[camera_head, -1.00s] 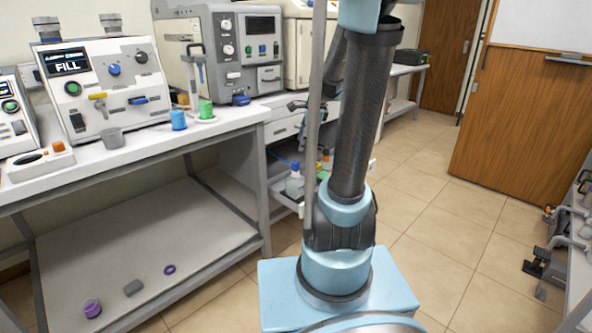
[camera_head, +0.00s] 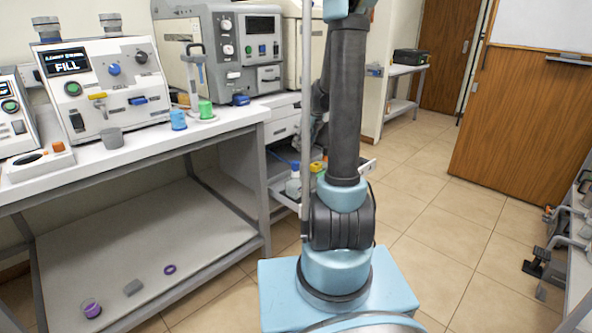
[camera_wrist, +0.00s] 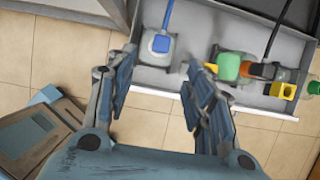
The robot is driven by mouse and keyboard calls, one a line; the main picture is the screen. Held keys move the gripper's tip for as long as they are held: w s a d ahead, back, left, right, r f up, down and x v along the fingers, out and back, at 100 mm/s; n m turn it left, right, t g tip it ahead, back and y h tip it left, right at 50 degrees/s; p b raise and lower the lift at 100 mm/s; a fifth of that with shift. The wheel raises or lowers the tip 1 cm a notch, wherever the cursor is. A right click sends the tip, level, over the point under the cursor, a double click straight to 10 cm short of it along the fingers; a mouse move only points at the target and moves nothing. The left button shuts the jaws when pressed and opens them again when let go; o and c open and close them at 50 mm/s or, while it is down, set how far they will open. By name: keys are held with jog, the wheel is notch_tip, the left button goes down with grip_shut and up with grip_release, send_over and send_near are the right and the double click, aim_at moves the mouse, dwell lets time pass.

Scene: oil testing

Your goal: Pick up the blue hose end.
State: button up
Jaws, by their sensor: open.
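The blue hose end (camera_wrist: 161,43) is a small bright blue piece on a pale block in an open drawer (camera_wrist: 150,77) in the wrist view. In the head view the blue piece (camera_head: 295,166) shows small, left of my arm. My gripper (camera_wrist: 158,72) is open and empty, its two fingers apart in the wrist view. The blue piece appears beyond the fingertips, between them and nearer the left one. The gap in depth is hard to tell. In the head view my arm hides most of the gripper.
Right of the blue piece, the drawer holds a green piece (camera_wrist: 229,67), an orange piece (camera_wrist: 263,70) and a yellow piece (camera_wrist: 283,90), with a dark hose above. The workbench (camera_head: 140,152) with instruments stands left. The tiled floor (camera_head: 440,215) right of my arm is clear.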

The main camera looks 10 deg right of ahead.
aim_at(296, 162)
jog(key=x, duration=0.8)
jog(key=shift+f, duration=0.1)
jog(key=shift+w+x, duration=0.15)
jog(key=shift+x, duration=1.2)
jog(key=shift+w+x, duration=0.1)
jog(key=shift+x, duration=1.2)
jog(key=c, duration=1.1)
